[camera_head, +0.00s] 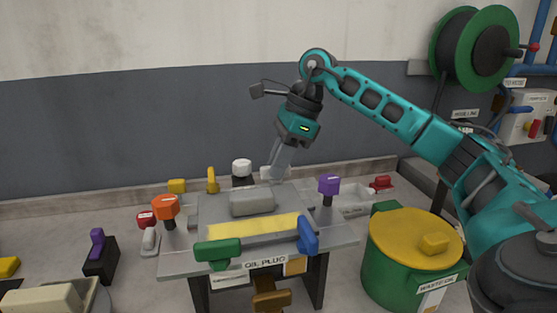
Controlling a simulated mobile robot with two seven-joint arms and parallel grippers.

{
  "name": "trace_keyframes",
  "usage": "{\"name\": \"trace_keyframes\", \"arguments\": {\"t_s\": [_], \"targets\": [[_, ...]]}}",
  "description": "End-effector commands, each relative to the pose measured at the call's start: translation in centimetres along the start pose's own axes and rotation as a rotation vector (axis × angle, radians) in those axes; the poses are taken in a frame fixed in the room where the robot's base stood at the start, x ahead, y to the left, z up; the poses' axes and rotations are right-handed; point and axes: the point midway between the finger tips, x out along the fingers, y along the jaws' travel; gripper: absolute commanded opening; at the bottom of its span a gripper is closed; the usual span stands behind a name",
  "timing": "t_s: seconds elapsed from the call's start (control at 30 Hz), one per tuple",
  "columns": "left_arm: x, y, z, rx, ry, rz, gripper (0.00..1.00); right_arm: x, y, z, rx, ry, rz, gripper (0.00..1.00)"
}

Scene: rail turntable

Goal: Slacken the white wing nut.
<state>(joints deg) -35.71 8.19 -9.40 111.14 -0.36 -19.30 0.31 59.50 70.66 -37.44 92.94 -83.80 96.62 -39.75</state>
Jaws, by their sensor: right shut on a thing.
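The white wing nut (266,173) shows as a small pale piece at the back edge of the grey bench fixture (210,209), partly hidden by my right gripper. My right gripper (277,175) reaches down from above with its fingers at this piece and is shut on it. The finger tips are small and partly blend with the nut, so the exact grip is hard to see. My left gripper is not in view.
A white-topped knob (242,167) stands just left of the gripper, and a purple knob (329,186) to its right. Orange (165,207), green (218,249) and blue (308,235) handles surround the fixture. A green drum with a yellow lid (410,236) stands right.

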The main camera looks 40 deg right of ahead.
Motion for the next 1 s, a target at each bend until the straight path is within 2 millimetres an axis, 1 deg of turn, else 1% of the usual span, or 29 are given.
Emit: {"name": "trace_keyframes", "arguments": {"t_s": [0.03, 0.17, 0.2, 0.47, 0.73, 0.8, 0.87, 0.97, 1.0], "targets": [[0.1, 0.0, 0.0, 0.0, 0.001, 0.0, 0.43, 0.5, 0.2, -0.2, -0.001, 0.011, 0.015, 0.0], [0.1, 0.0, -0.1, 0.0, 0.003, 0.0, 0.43, 0.6, 0.2, -0.2, 0.0, 0.012, 0.015, 0.0], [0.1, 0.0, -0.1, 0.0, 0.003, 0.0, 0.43, 0.6, 0.2, -0.2, 0.0, 0.012, 0.015, 0.16], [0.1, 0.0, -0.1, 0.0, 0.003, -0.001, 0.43, 0.4, 0.1, -0.2, 0.002, 0.009, 0.01, 0.4], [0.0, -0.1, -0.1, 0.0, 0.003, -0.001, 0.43, 0.1, 0.1, -0.1, 0.002, 0.004, 0.004, 0.4], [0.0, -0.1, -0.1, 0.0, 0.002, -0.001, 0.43, -0.2, 0.0, -0.1, 0.002, 0.003, 0.002, 0.4], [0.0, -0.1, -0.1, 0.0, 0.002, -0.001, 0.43, -0.8, 0.0, 0.0, 0.002, 0.003, 0.002, 0.4], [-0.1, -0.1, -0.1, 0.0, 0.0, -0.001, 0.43, -2.4, -0.1, 0.0, 0.002, 0.001, -0.001, 0.4], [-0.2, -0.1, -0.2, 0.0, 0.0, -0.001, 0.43, -3.2, -0.1, 0.1, 0.002, 0.0, -0.001, 0.4]]}}
